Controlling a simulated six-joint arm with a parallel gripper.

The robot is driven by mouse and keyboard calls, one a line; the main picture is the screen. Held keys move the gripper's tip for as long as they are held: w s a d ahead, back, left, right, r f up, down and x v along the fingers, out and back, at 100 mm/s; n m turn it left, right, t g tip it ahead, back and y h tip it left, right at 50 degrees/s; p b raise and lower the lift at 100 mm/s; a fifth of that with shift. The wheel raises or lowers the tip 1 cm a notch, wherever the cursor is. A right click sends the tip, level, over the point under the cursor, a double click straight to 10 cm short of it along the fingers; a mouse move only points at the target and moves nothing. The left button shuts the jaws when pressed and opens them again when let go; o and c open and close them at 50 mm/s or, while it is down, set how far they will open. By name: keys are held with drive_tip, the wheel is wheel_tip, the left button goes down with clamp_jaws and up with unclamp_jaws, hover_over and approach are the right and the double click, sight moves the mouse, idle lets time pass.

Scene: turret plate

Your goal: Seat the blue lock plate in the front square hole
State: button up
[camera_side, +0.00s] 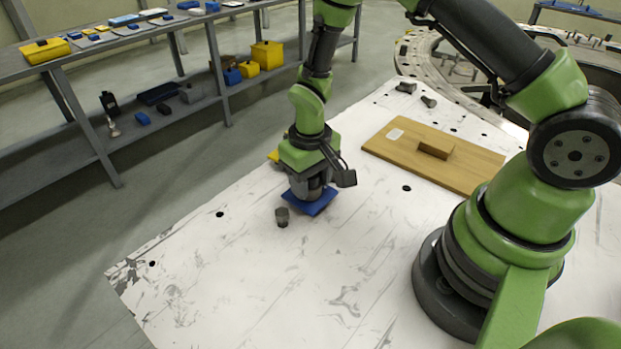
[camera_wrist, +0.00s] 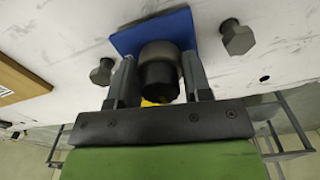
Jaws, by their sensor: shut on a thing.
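The blue lock plate (camera_side: 318,204) is a flat blue piece directly under my gripper (camera_side: 308,190) on the white table in the side view. In the wrist view the plate (camera_wrist: 125,40) has a dark round knob (camera_wrist: 160,55) standing on it. My gripper's two fingers (camera_wrist: 160,82) are shut on this knob, one on each side. The plate looks close to the white surface; I cannot tell whether it touches or hovers just above. No square hole shows in either view; the area beneath the plate is hidden.
A dark bolt (camera_side: 282,217) stands just beside the plate; the wrist view shows two bolts, one (camera_wrist: 237,38) right and one (camera_wrist: 102,72) left. A yellow thing (camera_side: 273,157) is partly hidden behind my gripper. A wooden board (camera_side: 480,168) lies right. The front-left table is clear.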

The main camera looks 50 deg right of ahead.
drive_tip(key=shift+f, duration=0.5)
idle(0.5)
drive_tip(key=o, duration=1.5)
drive_tip(key=shift+r, duration=3.55)
